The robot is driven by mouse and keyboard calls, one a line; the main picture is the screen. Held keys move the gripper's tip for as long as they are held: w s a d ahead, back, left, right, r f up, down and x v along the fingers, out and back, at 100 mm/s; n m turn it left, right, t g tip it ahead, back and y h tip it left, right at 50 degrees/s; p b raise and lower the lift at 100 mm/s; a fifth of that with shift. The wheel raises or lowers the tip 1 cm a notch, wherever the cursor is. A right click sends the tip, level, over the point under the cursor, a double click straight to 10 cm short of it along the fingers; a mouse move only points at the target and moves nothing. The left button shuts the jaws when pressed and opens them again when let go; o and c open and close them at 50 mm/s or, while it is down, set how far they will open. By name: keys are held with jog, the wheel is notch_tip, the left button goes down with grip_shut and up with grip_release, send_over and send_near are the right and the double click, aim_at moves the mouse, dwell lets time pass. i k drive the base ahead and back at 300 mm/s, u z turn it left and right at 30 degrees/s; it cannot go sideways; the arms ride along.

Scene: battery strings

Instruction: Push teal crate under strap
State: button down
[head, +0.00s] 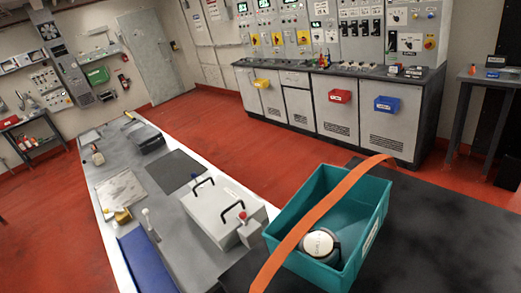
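The teal crate (374,218) is open-topped and stands on a dark surface at the lower right of the head view. A white label shows on its right side. A round white-and-black object (320,245) lies inside it. The orange strap (309,221) crosses in front of the crate's opening, from the bottom edge up to the crate's far right, in a raised arc. In the picture it overlaps the crate's left wall and far rim; I cannot tell its height above the rim or whether they touch. My gripper is not in view.
The dark surface (445,235) right of the crate is clear. Left of the crate, a long grey bench (165,215) holds a light grey box (208,215) with black handles, a small red-knobbed block (250,233) and a blue mat (146,262). Control cabinets (300,108) line the back wall.

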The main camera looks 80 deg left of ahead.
aim_at(357, 219)
jog(key=u, duration=1.2)
jog(key=k, duration=1.3)
jog(key=z, duration=0.35)
jog(key=i, duration=1)
jog(key=u, duration=0.1)
